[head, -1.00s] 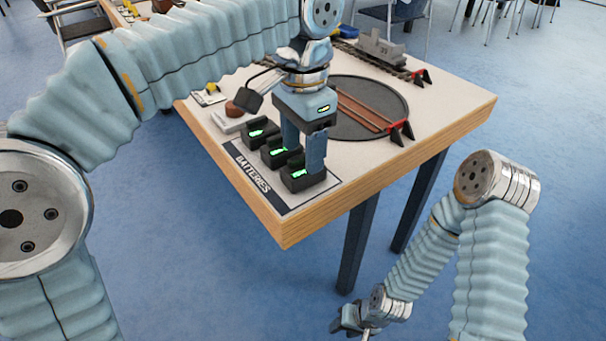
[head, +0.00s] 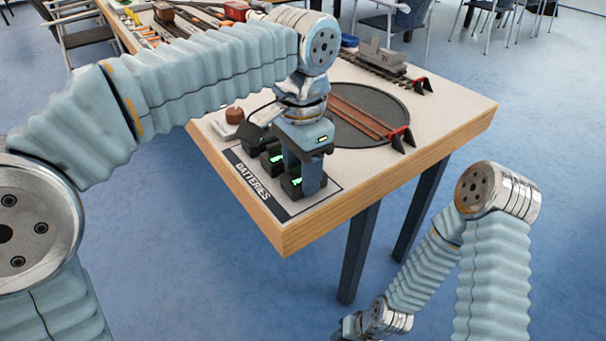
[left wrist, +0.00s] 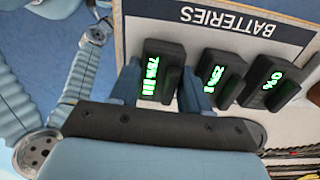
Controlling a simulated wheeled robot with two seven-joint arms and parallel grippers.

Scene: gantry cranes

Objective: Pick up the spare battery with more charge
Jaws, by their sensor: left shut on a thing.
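Three black batteries with green displays stand in a row by the BATTERIES label. In the left wrist view they read about 75% on the left battery (left wrist: 153,72), 25% on the middle battery (left wrist: 217,75) and 0% on the right battery (left wrist: 274,82). My left gripper (head: 306,180) is shut on the 75% battery (head: 292,187), one finger on each side. That battery is at the near end of the row, and I see no clear gap under it. My right gripper (head: 348,327) is low at the bottom, away from the table; its jaws are unclear.
The batteries stand on a labelled mat (head: 290,208) at the near corner of the table (head: 440,125). A dark round turntable (head: 385,105) with rails lies behind. Open floor lies right of the table.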

